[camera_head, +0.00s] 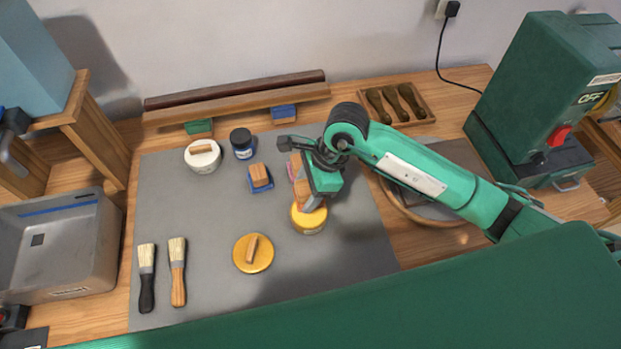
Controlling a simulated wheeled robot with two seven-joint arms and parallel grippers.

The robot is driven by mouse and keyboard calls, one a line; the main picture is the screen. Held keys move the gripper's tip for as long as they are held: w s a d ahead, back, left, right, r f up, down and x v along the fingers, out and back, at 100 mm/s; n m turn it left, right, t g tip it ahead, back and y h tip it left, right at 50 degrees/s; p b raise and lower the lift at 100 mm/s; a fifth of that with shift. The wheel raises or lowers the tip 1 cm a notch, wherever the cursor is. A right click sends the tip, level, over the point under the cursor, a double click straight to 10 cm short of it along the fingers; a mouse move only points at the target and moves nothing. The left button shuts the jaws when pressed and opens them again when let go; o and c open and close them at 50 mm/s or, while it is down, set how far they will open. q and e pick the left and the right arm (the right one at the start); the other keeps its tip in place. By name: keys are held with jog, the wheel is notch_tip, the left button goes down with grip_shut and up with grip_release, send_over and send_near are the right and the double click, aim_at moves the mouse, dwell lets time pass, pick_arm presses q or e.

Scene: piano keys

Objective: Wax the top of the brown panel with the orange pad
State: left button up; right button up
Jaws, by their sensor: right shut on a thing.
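The brown panel (236,90) is a long narrow board at the back of the work area, with a dark brown upper strip and a lighter wooden front. My right gripper (309,199) points down at the right of the grey mat, above the open yellow tin (309,221). It is shut on a small block, apparently the orange pad (313,204); the gripper hides most of it. I cannot tell whether the pad touches the tin's contents. The panel is behind the gripper and apart from it. My left gripper is not in view.
On the grey mat (200,225) are a yellow lid (253,253), a blue pad with wooden grip (260,177), a white tin (203,156), a dark jar (241,142) and two brushes (177,270). A green machine (540,85) stands right, a grey bin (60,245) left.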

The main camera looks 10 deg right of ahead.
jog(key=shift+f+b, duration=1.1)
jog(key=shift+f, duration=1.65)
jog(key=shift+f+b, duration=0.45)
jog(key=shift+f+b, duration=0.1)
jog(key=shift+b, duration=0.2)
dwell(0.4)
jog(key=shift+r+p, duration=1.6)
jog(key=shift+r, duration=2)
